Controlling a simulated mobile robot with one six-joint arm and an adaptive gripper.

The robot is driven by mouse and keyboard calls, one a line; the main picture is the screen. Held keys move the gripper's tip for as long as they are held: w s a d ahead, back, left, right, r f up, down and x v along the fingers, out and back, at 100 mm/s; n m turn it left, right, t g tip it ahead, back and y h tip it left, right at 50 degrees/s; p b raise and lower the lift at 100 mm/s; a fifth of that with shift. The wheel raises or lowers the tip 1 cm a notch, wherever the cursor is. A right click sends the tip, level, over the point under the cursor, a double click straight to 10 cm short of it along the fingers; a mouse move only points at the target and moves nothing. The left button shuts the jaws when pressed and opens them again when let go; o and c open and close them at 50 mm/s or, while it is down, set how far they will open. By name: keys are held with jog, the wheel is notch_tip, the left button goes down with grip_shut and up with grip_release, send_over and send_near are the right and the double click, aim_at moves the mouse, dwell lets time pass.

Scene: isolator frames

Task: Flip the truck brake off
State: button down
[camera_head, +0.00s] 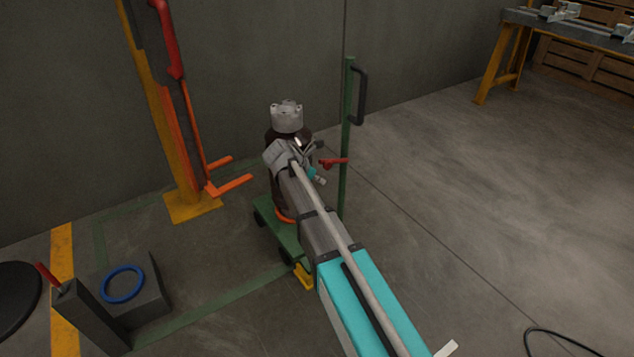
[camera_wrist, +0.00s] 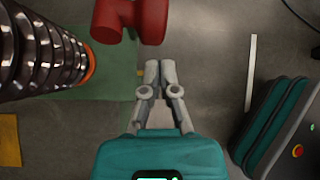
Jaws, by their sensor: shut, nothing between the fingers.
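The truck (camera_head: 262,212) is a low green trolley with a tall green handle post (camera_head: 346,140), carrying a dark ribbed insulator. A small yellow pedal-like piece (camera_head: 304,276) sits low at its near edge. A red lever-like part (camera_head: 334,162) shows beside the post, and a red part (camera_wrist: 130,18) is at the top of the wrist view. I cannot tell for sure which part is the brake. My gripper (camera_wrist: 159,66) is shut and empty, below that red part and apart from it in the picture. In the head view only a bit of its teal body shows behind my arm.
The ribbed insulator (camera_wrist: 40,50) stands close on the left in the wrist view. An orange fork stand (camera_head: 190,140) is left of the truck. A grey block with a blue ring (camera_head: 122,284) stands at lower left. The floor to the right is mostly clear.

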jog(key=shift+w+d+r+p, duration=0.2)
jog(key=shift+w+r+p, duration=0.05)
jog(key=shift+r+p, duration=0.25)
jog(key=shift+w+d+r+p, duration=0.25)
jog(key=shift+r+p, duration=0.1)
jog(key=shift+r, duration=0.2)
jog(key=shift+d+r, duration=0.1)
jog(key=shift+d, duration=0.05)
jog(key=shift+r+p, duration=0.1)
jog(key=shift+p, duration=0.2)
